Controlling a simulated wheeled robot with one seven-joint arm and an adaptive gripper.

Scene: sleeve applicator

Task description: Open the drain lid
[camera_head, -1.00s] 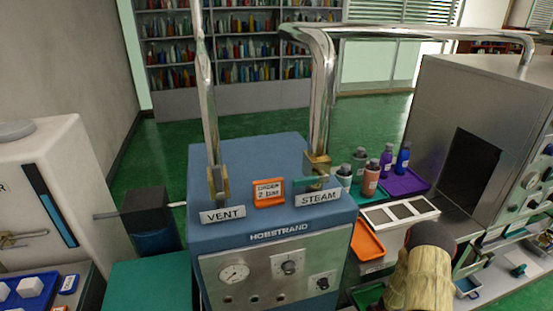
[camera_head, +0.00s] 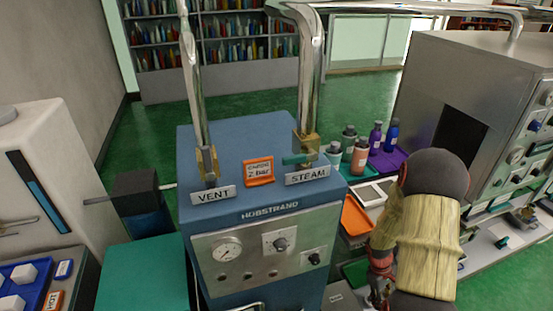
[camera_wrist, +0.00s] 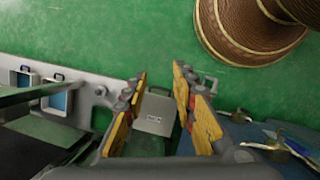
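In the wrist view my gripper (camera_wrist: 160,80) is open, with yellow-padded fingers spread apart and nothing between their pads. Beyond and between the fingers is a grey box-like panel (camera_wrist: 152,112) with a small white label and a small handle at its top edge. This may be the drain lid, but the label is too small to read. I cannot tell how far the fingers are from it. In the head view my arm hangs at the lower right, and the fingertips cannot be made out.
The blue boiler (camera_head: 245,150) with VENT and STEAM signs stands in the middle. Bottles (camera_head: 360,155), a purple tray (camera_head: 388,162) and an orange tray (camera_head: 357,215) are to its right. A metal cabinet (camera_head: 430,75) is at the right. The wrist view shows a brown ribbed object (camera_wrist: 240,30) on green floor.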

